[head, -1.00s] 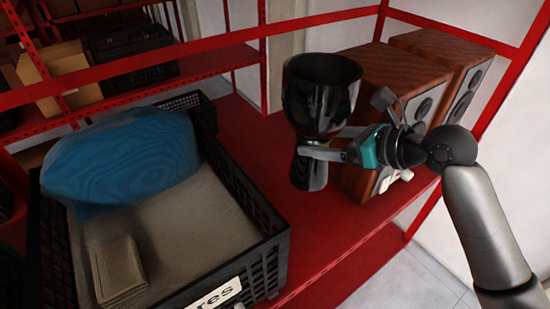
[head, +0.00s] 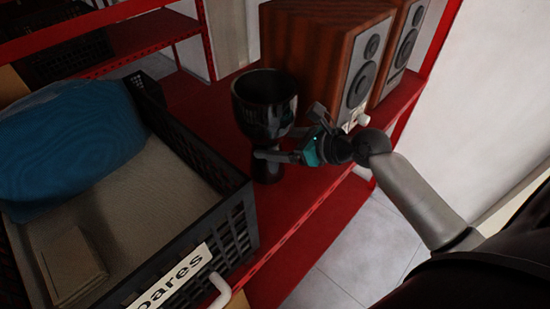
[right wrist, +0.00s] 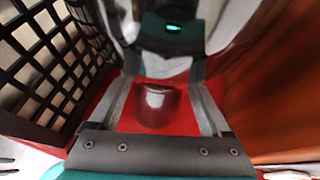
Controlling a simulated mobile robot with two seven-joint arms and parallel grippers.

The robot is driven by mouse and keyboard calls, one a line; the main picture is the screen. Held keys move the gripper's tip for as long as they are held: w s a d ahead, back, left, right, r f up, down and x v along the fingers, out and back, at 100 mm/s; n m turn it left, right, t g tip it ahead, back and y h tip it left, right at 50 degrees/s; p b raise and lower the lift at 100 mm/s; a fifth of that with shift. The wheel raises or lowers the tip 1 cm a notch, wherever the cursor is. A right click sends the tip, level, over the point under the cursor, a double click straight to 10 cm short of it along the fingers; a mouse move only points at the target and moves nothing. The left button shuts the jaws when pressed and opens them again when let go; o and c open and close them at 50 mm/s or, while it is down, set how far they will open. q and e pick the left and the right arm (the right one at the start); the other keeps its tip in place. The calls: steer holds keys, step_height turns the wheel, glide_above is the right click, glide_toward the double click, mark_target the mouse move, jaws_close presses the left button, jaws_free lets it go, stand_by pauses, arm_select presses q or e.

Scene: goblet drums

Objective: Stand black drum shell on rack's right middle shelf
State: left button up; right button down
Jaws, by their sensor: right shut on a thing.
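The black drum shell (head: 265,104) is a glossy goblet shape. It is upright over the red shelf (head: 207,105), between a crate and wooden speakers. My right gripper (head: 272,154) is shut around its narrow waist from the right. In the right wrist view the two fingers flank the drum, and its round foot (right wrist: 157,104) shows against the red shelf. The foot is close to the shelf board, but I cannot tell whether it touches. My left gripper is not in view.
A black crate (head: 226,178) labelled "...ares" stands left of the drum, holding a blue bag (head: 70,140) and a cardboard-coloured piece (head: 68,265). Wooden speakers (head: 318,45) stand behind right. Crate and speaker flank the drum closely. Free red shelf lies behind and in front of it.

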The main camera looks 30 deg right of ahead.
step_height(320, 180, down, 4)
steer(key=shift+b, duration=0.85)
steer(key=shift+f, duration=0.15)
jaws_free()
steer(key=shift+f, duration=0.15)
steer(key=shift+r, duration=0.2)
steer(key=p+v, duration=0.2)
steer(key=v, duration=1)
